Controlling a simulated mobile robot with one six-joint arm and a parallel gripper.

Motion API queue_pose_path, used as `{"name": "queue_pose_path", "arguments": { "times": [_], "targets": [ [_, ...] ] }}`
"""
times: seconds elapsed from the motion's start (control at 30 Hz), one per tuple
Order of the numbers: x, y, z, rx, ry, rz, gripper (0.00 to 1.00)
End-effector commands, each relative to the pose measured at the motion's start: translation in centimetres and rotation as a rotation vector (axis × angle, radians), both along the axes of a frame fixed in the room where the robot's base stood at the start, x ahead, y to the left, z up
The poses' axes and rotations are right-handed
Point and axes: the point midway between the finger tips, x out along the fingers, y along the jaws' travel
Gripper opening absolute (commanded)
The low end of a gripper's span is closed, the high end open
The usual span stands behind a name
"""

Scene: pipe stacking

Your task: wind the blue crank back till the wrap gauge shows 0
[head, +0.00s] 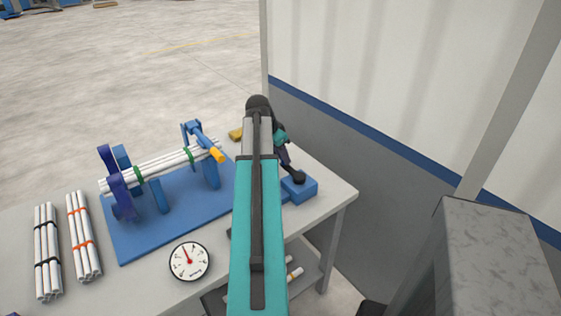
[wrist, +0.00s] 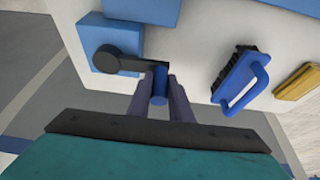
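The blue crank has a dark arm (wrist: 125,63) on a blue box (wrist: 155,15) and an upright blue handle (wrist: 160,86). In the wrist view my gripper's two purple fingers (wrist: 160,95) stand on both sides of that handle and appear closed on it. In the head view the blue box (head: 300,190) is at the table's right edge, and my arm partly hides the gripper (head: 284,158). The wrap gauge (head: 189,261) is a round white dial at the table's front. Its red needle points up and slightly left; its numbers are too small to read.
A blue stand (head: 130,235) holds a white pipe bundle (head: 160,166) with green bands. Two more bundles, one black-banded (head: 47,255) and one orange-banded (head: 84,240), lie at left. A blue brush (wrist: 243,80) and a yellow block (wrist: 298,83) lie near the crank. A wall stands right.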

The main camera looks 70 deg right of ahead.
Motion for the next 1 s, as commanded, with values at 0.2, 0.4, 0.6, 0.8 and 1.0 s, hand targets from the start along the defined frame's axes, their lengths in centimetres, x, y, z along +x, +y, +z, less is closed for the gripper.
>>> {"name": "queue_pose_path", "arguments": {
  "times": [0.2, 0.4, 0.6, 0.8, 1.0],
  "targets": [
    [0.1, -0.2, 0.0, -0.003, -0.003, 0.003, 0.04],
    [-0.8, -1.1, 0.1, -0.004, -0.003, 0.001, 0.04],
    [-2.1, -2.5, 0.1, -0.005, -0.002, 0.0, 0.04],
    [-2.7, -2.9, 0.1, -0.005, -0.001, 0.002, 0.04],
    [-2.7, -2.9, 0.1, -0.005, -0.002, 0.001, 0.04]
  ]
}}
